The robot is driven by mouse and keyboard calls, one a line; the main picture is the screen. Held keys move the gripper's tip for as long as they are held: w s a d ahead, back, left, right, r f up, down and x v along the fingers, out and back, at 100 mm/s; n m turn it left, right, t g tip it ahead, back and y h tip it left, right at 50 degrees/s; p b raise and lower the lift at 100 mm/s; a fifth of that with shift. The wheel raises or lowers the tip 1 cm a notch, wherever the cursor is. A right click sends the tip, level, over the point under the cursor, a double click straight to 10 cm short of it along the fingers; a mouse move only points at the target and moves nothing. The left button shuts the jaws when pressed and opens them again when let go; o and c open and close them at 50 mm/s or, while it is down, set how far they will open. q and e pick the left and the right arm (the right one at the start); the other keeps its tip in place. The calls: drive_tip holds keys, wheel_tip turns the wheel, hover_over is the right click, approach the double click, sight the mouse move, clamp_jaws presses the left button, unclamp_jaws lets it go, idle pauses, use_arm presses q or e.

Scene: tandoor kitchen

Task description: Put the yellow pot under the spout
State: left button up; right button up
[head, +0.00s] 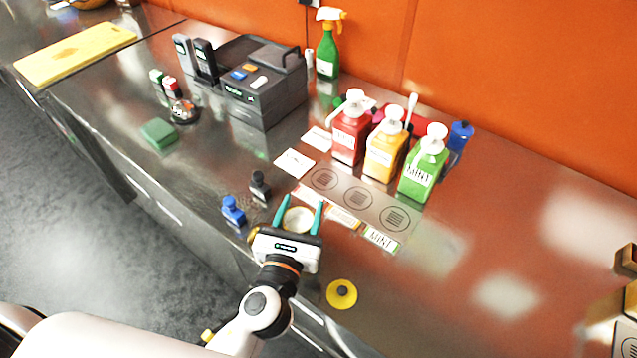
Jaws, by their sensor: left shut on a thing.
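My left gripper (300,212) reaches in from the bottom with teal fingers. It is shut on a small round pot (297,221) whose pale, open-looking top shows between the fingers. The gripper body hides most of the pot's side. A yellow round lid with a dark knob (341,294) lies near the counter's front edge, right of the gripper. Three pump bottles stand behind: red (348,139), yellow (384,157) and green marked MINT (421,178). A strip with three printed circles (358,199) lies before them. No pot stands on it. My right gripper is not in view.
Blue (233,212) and black (259,187) stampers stand left of the gripper. Name cards, one marked MINT (381,238), lie before the strip. A dark machine (262,83), green spray bottle (327,50) and blue container (459,136) stand behind.

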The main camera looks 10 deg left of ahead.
use_arm(q)
drive_tip(key=w, duration=0.6)
drive_tip(key=w+p, duration=0.1)
drive_tip(key=w, duration=0.4)
drive_tip(key=w+p, duration=0.1)
drive_tip(key=w, duration=0.5)
drive_tip(key=shift+w+d+f, duration=0.2)
drive_tip(key=shift+w+d, duration=0.1)
drive_tip(key=shift+d, duration=0.05)
drive_tip(key=shift+w, duration=0.35)
drive_tip(key=shift+w+f, duration=0.15)
drive_tip(key=shift+f, duration=0.1)
drive_tip(key=shift+f+b, duration=0.95)
drive_tip(key=shift+f, duration=0.6)
drive_tip(key=shift+f, duration=0.2)
drive_tip(key=o, duration=1.2)
drive_tip(key=shift+r, duration=0.1)
